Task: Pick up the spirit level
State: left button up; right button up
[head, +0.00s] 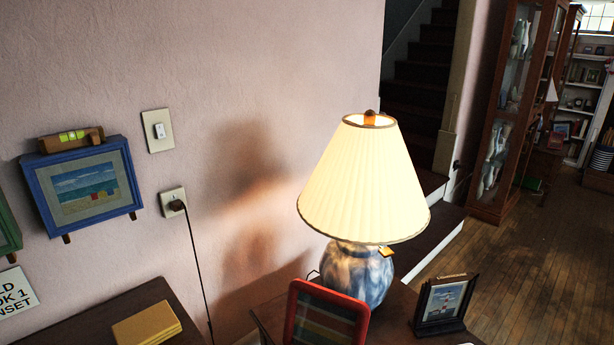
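The spirit level (71,139) is a short wooden bar with a bright yellow-green vial. It rests on the top edge of a blue-framed beach picture (86,188), at the left of the head view against the pink wall. The blue frame hangs slightly tilted on the wall, with small brown pegs at its lower edge. Neither of my grippers shows in the head view.
A lit lamp (366,182) stands on a wooden table with a red-framed item (325,318) and a small lighthouse picture (445,302). A yellow book (146,325) lies on a dark surface below the blue frame. A cord hangs from an outlet (174,202).

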aim_at(74, 139)
jog(key=u, duration=1.3)
